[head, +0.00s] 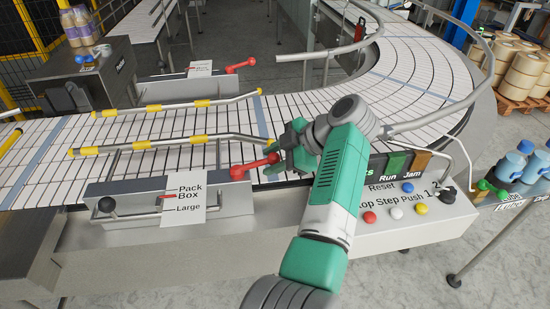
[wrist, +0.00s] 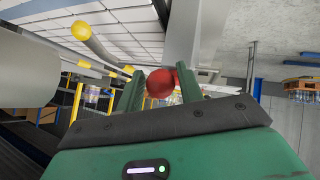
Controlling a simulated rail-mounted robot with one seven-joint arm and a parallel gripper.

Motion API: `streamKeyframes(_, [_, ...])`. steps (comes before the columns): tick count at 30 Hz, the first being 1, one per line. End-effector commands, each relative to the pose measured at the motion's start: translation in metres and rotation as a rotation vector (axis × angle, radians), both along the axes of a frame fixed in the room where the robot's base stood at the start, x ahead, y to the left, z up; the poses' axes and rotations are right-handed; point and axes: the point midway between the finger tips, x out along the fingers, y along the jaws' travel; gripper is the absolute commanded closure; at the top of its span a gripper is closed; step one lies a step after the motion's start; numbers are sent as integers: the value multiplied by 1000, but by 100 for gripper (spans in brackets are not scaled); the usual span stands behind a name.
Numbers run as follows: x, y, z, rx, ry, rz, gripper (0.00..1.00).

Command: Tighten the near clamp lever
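The near clamp lever (head: 254,166) is a red lever with a round knob, on the right end of the near clamp bracket (head: 126,188) at the conveyor's near edge. A white card reading "Pack Box Large" hangs on this bracket. My gripper (head: 284,150) reaches the knob end of the lever from the right. In the wrist view, the red knob (wrist: 161,84) sits between my two green fingers (wrist: 161,92), with no clear gap on either side, so they look shut on it. Part of the lever is hidden behind the right finger.
A far clamp with another red lever (head: 240,65) stands across the belt. Guide rails with yellow sleeves (head: 167,144) run above the white conveyor (head: 60,170). A button panel (head: 412,214) lies right of my arm. A curved metal rail (head: 440,120) rises behind it.

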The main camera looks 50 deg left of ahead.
Motion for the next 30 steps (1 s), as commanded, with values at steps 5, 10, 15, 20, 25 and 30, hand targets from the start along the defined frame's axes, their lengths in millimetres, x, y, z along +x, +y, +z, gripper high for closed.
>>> streamKeyframes(5, [0,0,0,0,0,0,52])
streamKeyframes(10, [2,-2,3,0,-1,-1,52])
streamKeyframes(15, [14,-22,24,1,-3,-1,52])
streamKeyframes(20, [25,-41,43,-1,-2,-1,52])
streamKeyframes(25, [30,-50,52,-1,-1,0,52])
streamKeyframes(30, [30,-50,53,0,-1,0,52])
